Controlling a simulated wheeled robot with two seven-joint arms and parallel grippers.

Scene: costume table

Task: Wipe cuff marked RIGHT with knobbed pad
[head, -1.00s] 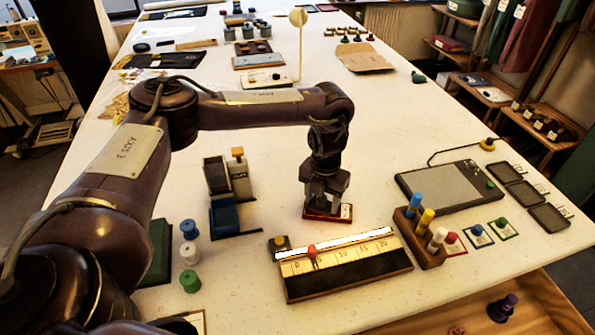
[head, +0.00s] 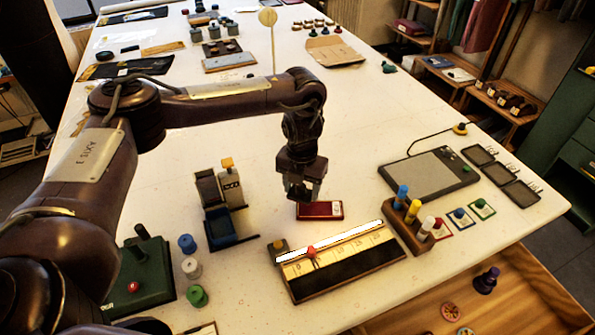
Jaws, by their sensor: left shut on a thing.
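My left gripper (head: 298,197) points down over the middle of the table, at the left end of a flat red piece (head: 318,210) with a white label. It is shut on a small dark thing, mostly hidden by the fingers, which seems to be the knobbed pad. The red piece lies flat on the table. I cannot tell whether the held thing touches it. No lettering reading RIGHT can be made out, so I cannot tell which thing is the marked cuff. My right gripper is not in view.
A ruler board (head: 345,272) with a red slider lies in front. A wooden rack (head: 409,236) of coloured tubes stands right of it, a grey tablet (head: 430,173) behind. A dark holder (head: 221,205), spools (head: 191,267) and a green box (head: 136,282) stand left.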

